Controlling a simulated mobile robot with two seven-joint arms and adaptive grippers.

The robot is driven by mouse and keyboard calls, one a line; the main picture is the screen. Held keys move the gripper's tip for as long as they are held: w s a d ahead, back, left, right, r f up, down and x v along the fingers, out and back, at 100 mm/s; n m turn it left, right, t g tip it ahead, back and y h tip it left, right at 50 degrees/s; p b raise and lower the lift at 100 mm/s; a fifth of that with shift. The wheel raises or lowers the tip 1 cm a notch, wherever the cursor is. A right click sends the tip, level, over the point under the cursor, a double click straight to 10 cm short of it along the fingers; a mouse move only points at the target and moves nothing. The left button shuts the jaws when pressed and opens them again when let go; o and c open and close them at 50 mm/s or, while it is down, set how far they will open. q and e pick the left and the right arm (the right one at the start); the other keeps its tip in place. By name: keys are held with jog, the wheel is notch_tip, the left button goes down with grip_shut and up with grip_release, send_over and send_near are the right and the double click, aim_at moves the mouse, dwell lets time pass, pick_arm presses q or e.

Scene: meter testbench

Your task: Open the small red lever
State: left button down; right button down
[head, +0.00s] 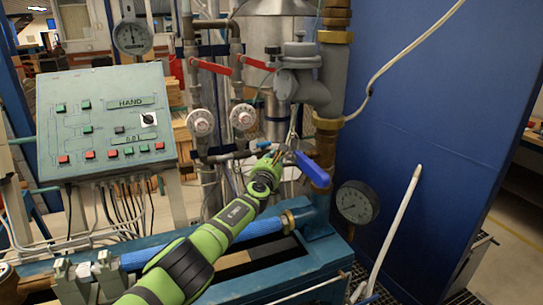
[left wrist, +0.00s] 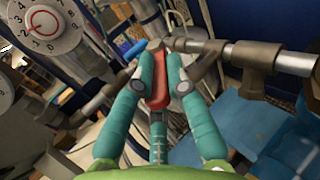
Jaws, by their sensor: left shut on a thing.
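The small red lever (left wrist: 157,88) shows in the left wrist view, between the two teal fingers of my left gripper (left wrist: 155,70). The fingers are shut on it, one on each side. It sits beside a grey metal pipe (left wrist: 235,52). In the head view my green left arm reaches in from the bottom, and my left gripper (head: 277,155) is at the pipework in the middle. The small red lever is mostly hidden there by the gripper. My right gripper is in neither view.
A blue lever (head: 312,169) is close to the right of my gripper. Two larger red levers (head: 210,67) (head: 255,62) and two round dials (head: 201,122) (head: 243,116) are above. A control panel (head: 105,120) stands left, a pressure gauge (head: 357,201) lower right, a blue wall (head: 430,130) right.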

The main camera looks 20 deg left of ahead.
pick_arm(q)
jog(key=shift+w+r+n+y, duration=0.1)
jog(key=shift+r+n+y, duration=0.25)
jog(key=shift+n+y, duration=0.45)
jog(key=c, duration=1.2)
grip_release()
jog(key=shift+o, duration=0.2)
jog(key=shift+f, duration=0.15)
jog(key=shift+d, duration=0.15)
jog(key=shift+a+r, duration=0.2)
jog(key=shift+r, duration=4.85)
jog(key=shift+f, duration=0.1)
